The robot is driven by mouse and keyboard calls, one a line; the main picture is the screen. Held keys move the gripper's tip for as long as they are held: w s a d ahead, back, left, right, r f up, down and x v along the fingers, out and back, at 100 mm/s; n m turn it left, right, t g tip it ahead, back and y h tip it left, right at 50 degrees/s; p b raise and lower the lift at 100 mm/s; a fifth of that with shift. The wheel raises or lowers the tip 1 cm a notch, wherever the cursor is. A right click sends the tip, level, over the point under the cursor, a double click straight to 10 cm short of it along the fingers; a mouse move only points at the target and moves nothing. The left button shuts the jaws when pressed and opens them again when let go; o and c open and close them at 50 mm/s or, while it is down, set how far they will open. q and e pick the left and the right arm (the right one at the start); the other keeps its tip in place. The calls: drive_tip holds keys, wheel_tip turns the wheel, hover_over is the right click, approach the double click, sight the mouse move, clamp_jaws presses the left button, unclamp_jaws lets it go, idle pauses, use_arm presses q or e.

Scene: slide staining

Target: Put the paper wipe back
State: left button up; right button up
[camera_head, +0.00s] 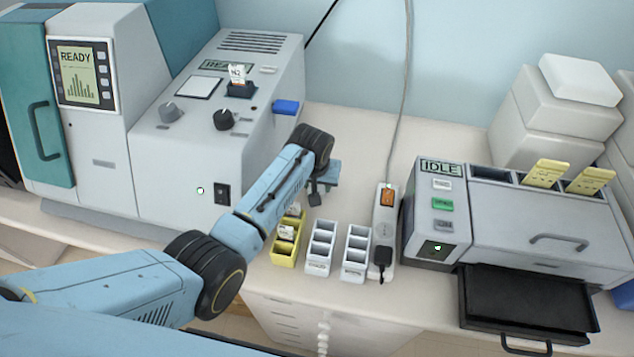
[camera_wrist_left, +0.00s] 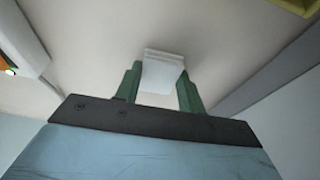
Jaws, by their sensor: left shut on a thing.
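My left gripper (camera_head: 318,192) is over the bench between the large grey machine and the power strip, behind the small racks. In the left wrist view its two green fingers (camera_wrist_left: 160,88) are shut on a small white folded pad, the paper wipe (camera_wrist_left: 163,72). The pad sticks out past the fingertips. In the head view the wipe is hidden by the gripper and arm. Bare bench lies beyond the pad in the wrist view; I cannot tell whether the pad touches it. My right gripper is not in view.
A yellow rack (camera_head: 278,256) and two white racks (camera_head: 318,262) (camera_head: 353,266) stand at the bench's front. A power strip (camera_head: 383,215) with a plug is to their right. The large grey machine (camera_head: 160,140) stands left; the IDLE machine (camera_head: 545,225) with its black tray (camera_head: 525,300) stands right.

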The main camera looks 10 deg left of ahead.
use_arm(q)
drive_tip(key=shift+f, duration=0.1)
drive_tip(key=shift+f, duration=0.15)
drive_tip(key=o, duration=0.9)
drive_tip(key=shift+r, duration=0.5)
drive_tip(key=p+v, duration=0.1)
drive_tip(key=v, duration=1)
drive_tip(key=shift+s+r+p, duration=0.1)
drive_tip(key=shift+r+p, duration=0.15)
drive_tip(key=shift+p, duration=0.1)
